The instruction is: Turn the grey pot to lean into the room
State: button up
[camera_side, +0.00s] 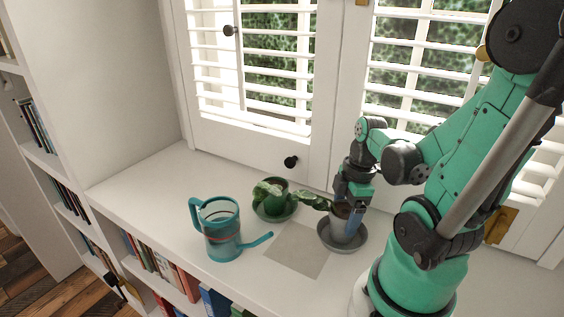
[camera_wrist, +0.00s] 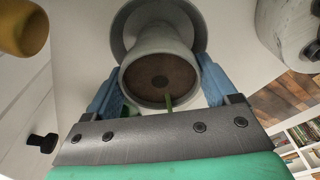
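The grey pot (camera_side: 338,229) stands in a grey saucer (camera_side: 361,243) on the white sill, close to the shutters. Its plant's green leaf (camera_side: 313,201) points left in the side view. My gripper (camera_side: 347,222) is low over the pot from above. In the wrist view the grey pot (camera_wrist: 160,54) shows its dark soil and a green stem, with the saucer (camera_wrist: 122,32) beyond. The blue fingertips of my gripper (camera_wrist: 160,72) lie against both sides of the pot, with no clear gap at the tips. Most of the leaf is hidden in the wrist view.
A second plant in a green pot (camera_side: 274,200) stands on its own saucer to the left. A teal watering can (camera_side: 221,238) is nearer the front edge, its spout towards a grey square patch (camera_side: 291,252). Shutters (camera_side: 255,131) close off the back. The sill's left end is clear.

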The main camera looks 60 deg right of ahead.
jog(key=shift+o, duration=1.1)
jog(key=shift+r, duration=0.15)
jog(key=shift+s+d+r, duration=0.1)
jog(key=shift+s+r, duration=0.05)
jog(key=shift+r, duration=1.15)
jog(key=shift+s+d+r, duration=0.1)
jog(key=shift+r, duration=1.15)
jog(key=shift+w+r, duration=0.1)
jog(key=w+a+r+m+t, duration=0.3)
jog(key=w+a+m+t, duration=0.3)
jog(key=w+a, duration=0.6)
jog(key=shift+w+a+r+m+h, duration=0.15)
jog(key=shift+w+r+m+h, duration=0.25)
jog(key=shift+m, duration=0.6)
